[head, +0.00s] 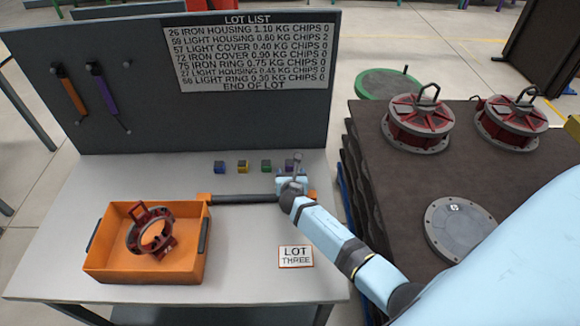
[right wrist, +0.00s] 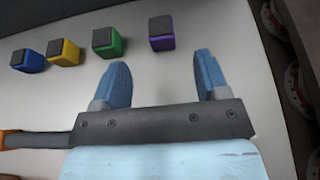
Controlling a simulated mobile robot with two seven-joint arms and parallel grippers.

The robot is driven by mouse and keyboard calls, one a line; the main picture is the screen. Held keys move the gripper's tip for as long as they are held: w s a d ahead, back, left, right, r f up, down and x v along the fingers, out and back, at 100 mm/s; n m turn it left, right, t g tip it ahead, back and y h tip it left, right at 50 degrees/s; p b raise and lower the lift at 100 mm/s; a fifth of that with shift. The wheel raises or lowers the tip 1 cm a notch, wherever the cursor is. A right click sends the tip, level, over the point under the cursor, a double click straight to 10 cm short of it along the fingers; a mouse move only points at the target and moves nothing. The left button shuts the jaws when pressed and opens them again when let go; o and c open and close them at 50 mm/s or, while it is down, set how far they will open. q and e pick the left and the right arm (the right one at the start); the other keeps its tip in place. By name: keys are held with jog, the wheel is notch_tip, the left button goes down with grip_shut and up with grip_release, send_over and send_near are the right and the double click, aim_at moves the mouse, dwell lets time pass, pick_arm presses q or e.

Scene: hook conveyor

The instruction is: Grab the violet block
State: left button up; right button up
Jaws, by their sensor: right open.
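The violet block (right wrist: 161,33) has a dark top and stands on the light table, just beyond my right gripper in the right wrist view. In the head view the violet block (head: 289,165) is the rightmost of the row, partly covered by my gripper. My right gripper (right wrist: 162,72) is open and empty. Its two blue fingers point toward the block, which lies ahead of the gap between them, apart from both. In the head view the right gripper (head: 292,172) is small and its fingers are hard to make out. My left gripper is not in view.
Green (right wrist: 108,42), yellow (right wrist: 63,52) and blue (right wrist: 27,60) blocks stand left of the violet one. A dark bar (head: 243,199) with orange ends lies across the table beside my gripper. An orange bin (head: 105,265) holds a red part. A board (head: 170,120) rises behind.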

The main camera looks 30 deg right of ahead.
aim_at(290, 164)
jog(key=x, duration=0.4)
jog(key=shift+d+f, duration=0.1)
jog(key=b+x, duration=0.1)
jog(key=x, duration=0.3)
jog(key=shift+w+d+f+b, duration=0.2)
jog(key=shift+w+b, duration=0.1)
jog(key=shift+b, duration=0.1)
jog(key=shift+w+d+f, duration=0.1)
jog(key=shift+w+d, duration=0.05)
jog(key=shift+w, duration=0.1)
jog(key=shift+c, duration=0.2)
jog(key=c, duration=1)
